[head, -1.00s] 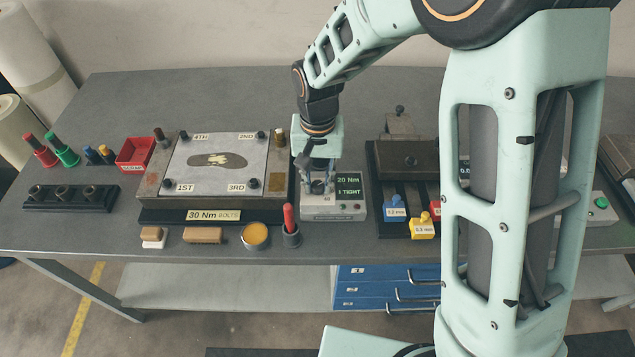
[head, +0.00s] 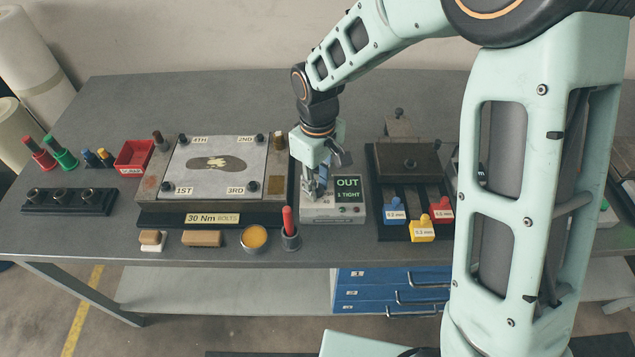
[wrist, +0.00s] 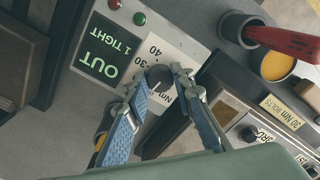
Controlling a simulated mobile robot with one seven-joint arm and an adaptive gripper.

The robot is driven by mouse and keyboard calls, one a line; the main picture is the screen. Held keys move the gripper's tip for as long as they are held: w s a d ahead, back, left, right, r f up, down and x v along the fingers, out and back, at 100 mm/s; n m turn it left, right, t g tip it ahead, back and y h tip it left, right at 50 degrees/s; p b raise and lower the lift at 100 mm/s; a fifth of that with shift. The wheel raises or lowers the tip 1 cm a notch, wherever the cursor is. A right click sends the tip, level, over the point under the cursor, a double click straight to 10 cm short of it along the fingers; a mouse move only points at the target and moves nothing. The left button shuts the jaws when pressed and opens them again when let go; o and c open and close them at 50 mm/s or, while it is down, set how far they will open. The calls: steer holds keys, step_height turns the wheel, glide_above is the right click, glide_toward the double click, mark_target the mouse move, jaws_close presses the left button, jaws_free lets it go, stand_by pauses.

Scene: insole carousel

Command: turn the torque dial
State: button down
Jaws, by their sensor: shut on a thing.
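The torque dial (wrist: 159,77) is a dark round knob with a pale pointer mark, on a white scale plate reading Nm, 30 and 40. It sits on a grey control box (head: 335,211) whose dark display (head: 348,189) reads "OUT" and "1 TIGHT". My gripper (wrist: 157,80) is shut on the dial, with one blue-padded finger on each side of it in the wrist view. In the head view my gripper (head: 314,192) is over the left part of the box and hides the dial.
A "30 Nm bolts" fixture (head: 165,214) with a plate marked 1ST to 4TH stands close to the left. A red-handled tool (head: 288,219) stands in a cup at the box's front left. Blue, yellow and red labelled blocks (head: 422,229) lie to the right.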

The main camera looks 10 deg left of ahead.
mark_target(318, 188)
steer(key=shift+n, duration=0.9)
steer(key=c, duration=1.7)
jaws_free()
steer(key=shift+o, duration=0.2)
step_height(318, 188, up, 12)
